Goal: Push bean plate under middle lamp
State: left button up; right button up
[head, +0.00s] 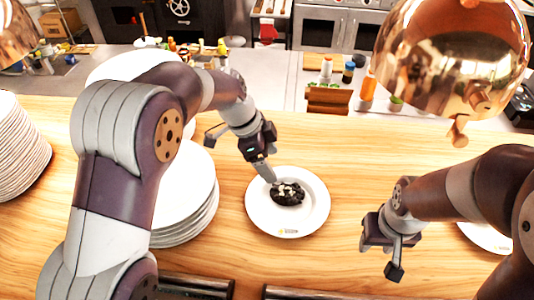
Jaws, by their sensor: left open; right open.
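The bean plate (261,215) is a round white plate lying on the wooden counter, with a small heap of dark beans (288,194) topped with pale bits. My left gripper (240,154) is open above the plate's upper left rim. One of its fingers points down at the rim close to the beans; I cannot tell whether it touches. My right gripper (380,259) is open and empty, to the right of the plate and apart from it. A large copper lamp (440,65) hangs at the upper right; another copper lamp (14,35) is cut off at the upper left.
A stack of white plates (190,215) stands left of the bean plate, partly behind my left arm. Another stack (18,150) is at the far left. Part of another white plate (485,238) shows behind my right arm. The counter (345,165) between bean plate and copper lamp is clear.

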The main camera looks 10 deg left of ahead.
aim_at(288, 191)
pick_arm(q)
jog(key=p+x, duration=0.3)
jog(key=x, duration=0.8)
jog(key=shift+f, duration=0.1)
jog(key=shift+d+f, duration=0.1)
jog(key=shift+f, duration=0.2)
jog(key=c, duration=1.2)
